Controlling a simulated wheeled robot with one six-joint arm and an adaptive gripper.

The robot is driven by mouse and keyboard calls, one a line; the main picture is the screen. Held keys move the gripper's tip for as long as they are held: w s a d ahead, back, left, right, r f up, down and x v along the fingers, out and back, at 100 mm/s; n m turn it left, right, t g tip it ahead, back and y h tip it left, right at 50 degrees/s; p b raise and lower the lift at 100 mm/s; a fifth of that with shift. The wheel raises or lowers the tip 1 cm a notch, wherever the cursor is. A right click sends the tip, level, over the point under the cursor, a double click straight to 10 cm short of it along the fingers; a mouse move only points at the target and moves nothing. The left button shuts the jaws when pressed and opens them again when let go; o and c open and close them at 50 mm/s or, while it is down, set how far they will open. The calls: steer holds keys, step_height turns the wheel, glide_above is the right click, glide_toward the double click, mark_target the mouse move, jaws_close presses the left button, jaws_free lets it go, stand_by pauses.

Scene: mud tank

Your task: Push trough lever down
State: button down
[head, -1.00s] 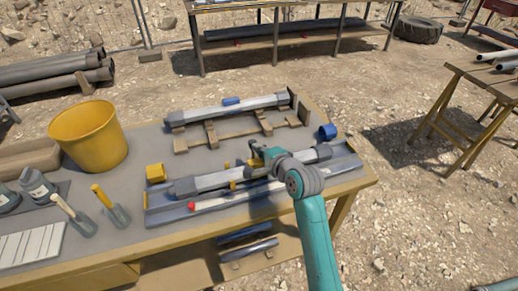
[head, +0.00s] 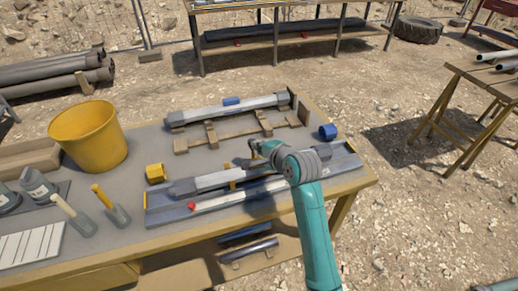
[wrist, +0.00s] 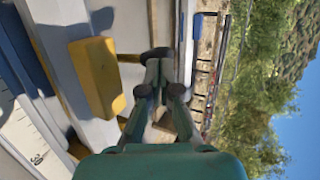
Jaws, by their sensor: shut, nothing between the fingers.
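The long grey-blue trough (head: 335,170) lies along the front right of the bench, with a grey tube (head: 212,181) in it. A red knob (head: 191,206) shows at its front side, at the end of a long pale bar; I cannot tell for sure whether this is the lever. My gripper (head: 254,146) is over the bench just behind the tube's middle. In the wrist view my gripper (wrist: 158,88) is shut and empty. A yellow block (wrist: 97,77) stands left of the fingers there, apart from them. My wrist hides part of the trough in the head view.
A second tube (head: 225,110) lies on a wooden rack behind. A blue ring (head: 327,131) and a yellow piece (head: 155,173) stand on the bench. A yellow bucket (head: 88,137) and trowels (head: 112,206) are at the left. Bench space behind the tube is narrow.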

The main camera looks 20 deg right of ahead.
steer(key=w+g, duration=0.1)
steer(key=g, duration=0.1)
steer(key=w+g, duration=0.1)
steer(key=shift+w+r, duration=0.25)
steer(key=shift+w, duration=0.1)
steer(key=shift+m+g, duration=0.3)
steer(key=shift+g, duration=0.6)
steer(key=shift+w+f, duration=0.4)
steer(key=shift+w, duration=0.4)
steer(key=shift+w+f, duration=0.35)
steer(key=shift+w, duration=0.5)
steer(key=shift+w+f, duration=0.4)
steer(key=shift+w, duration=0.4)
steer(key=shift+f, duration=0.1)
steer(key=shift+w, duration=0.1)
